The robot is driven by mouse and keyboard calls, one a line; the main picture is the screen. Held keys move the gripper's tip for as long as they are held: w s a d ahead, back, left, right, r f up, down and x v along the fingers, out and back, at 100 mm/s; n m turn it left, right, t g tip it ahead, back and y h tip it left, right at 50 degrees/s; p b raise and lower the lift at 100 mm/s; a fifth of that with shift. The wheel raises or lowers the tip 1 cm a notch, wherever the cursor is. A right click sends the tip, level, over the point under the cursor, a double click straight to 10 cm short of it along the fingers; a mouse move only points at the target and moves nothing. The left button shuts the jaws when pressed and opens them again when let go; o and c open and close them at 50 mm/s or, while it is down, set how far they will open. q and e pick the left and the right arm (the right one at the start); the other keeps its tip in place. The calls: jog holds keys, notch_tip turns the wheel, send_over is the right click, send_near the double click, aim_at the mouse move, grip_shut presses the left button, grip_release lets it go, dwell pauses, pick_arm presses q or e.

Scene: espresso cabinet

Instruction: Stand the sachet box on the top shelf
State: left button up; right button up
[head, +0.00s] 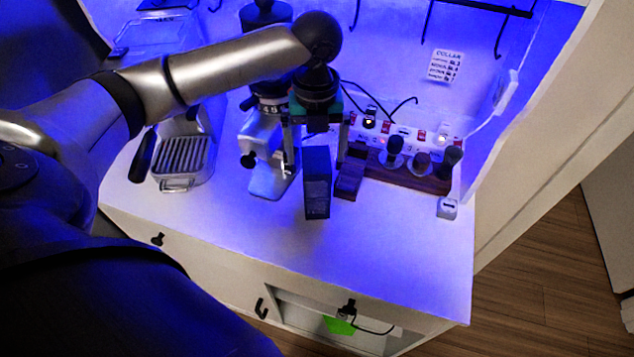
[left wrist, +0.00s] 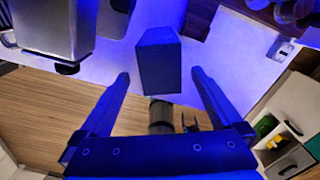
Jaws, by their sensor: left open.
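A dark upright box (head: 317,190), which looks like the sachet box, stands on the white counter (head: 390,245). Under the blue light its true colour and any print cannot be read. My left gripper (head: 316,158) points down over it, open, with one finger to each side. In the left wrist view the box (left wrist: 158,62) lies ahead of the spread fingers (left wrist: 160,77), with gaps on both sides. I cannot make out the top shelf in either view. My right gripper is not in view.
A grinder (head: 262,150) stands close left of the box, and a machine with a drip tray (head: 182,157) farther left. A brown block (head: 350,178) and a wooden tamper stand (head: 405,175) are to the right. The counter's front is clear.

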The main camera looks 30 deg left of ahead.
pick_arm(q)
notch_tip(320, 180, down, 10)
jog(key=shift+w+r, duration=0.1)
jog(key=c, duration=1.5)
grip_shut()
jog(key=shift+r, duration=0.1)
